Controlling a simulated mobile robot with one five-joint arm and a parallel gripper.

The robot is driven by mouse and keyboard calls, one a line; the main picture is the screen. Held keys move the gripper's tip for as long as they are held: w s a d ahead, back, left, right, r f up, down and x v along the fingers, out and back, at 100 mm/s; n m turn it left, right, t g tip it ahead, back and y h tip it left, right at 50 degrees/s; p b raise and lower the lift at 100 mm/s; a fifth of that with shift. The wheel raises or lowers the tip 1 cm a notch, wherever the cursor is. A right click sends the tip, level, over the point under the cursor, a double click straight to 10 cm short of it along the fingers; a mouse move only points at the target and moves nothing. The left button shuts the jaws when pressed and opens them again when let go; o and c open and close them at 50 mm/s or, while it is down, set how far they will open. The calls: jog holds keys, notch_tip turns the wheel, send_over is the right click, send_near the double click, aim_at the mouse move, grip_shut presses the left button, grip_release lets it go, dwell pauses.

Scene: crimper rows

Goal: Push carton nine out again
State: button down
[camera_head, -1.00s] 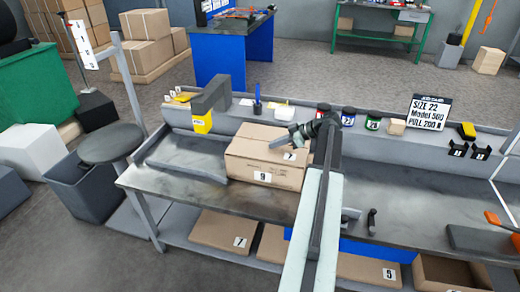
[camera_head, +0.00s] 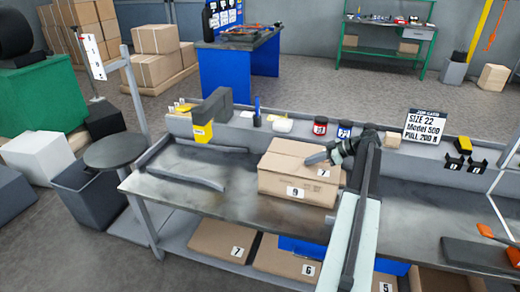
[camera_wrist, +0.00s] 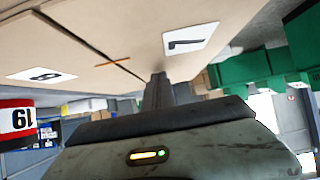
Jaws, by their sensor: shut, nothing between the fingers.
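The carton (camera_head: 290,168) is a brown box on the grey bench. Its front carries a 9 label, and a 7 label shows on its top. In the wrist view the carton (camera_wrist: 60,35) fills the upper left, with the 7 label and a second label upside down. My gripper (camera_head: 312,159) lies low over the carton's top at the right; its shut, empty fingers also show in the wrist view (camera_wrist: 158,82). I cannot tell whether the fingertips touch the carton. My arm hides the bench just right of the carton.
A dark trough (camera_head: 185,165) lies left of the carton, with bare bench between. A yellow-and-grey device (camera_head: 203,131) stands behind it. Red (camera_head: 320,126) and blue (camera_head: 344,129) jars sit on the back ledge. Numbered cartons (camera_head: 222,242) lie on the lower shelf. A round stool (camera_head: 115,150) stands left.

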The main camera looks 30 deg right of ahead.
jog(key=shift+s+a+f, duration=0.15)
jog(key=shift+f, duration=0.15)
jog(key=shift+a+r+p, duration=0.1)
jog(key=shift+r+p, duration=0.2)
jog(key=shift+w+r+p, duration=0.3)
jog(key=shift+r+p, duration=0.05)
jog(key=shift+p, duration=0.15)
jog(key=shift+w+r+p, duration=0.1)
jog(key=shift+r+p, duration=0.35)
jog(key=s+d, duration=1.6)
jog(key=s, duration=0.3)
jog(key=shift+d+f, duration=0.15)
jog(key=shift+s, duration=0.15)
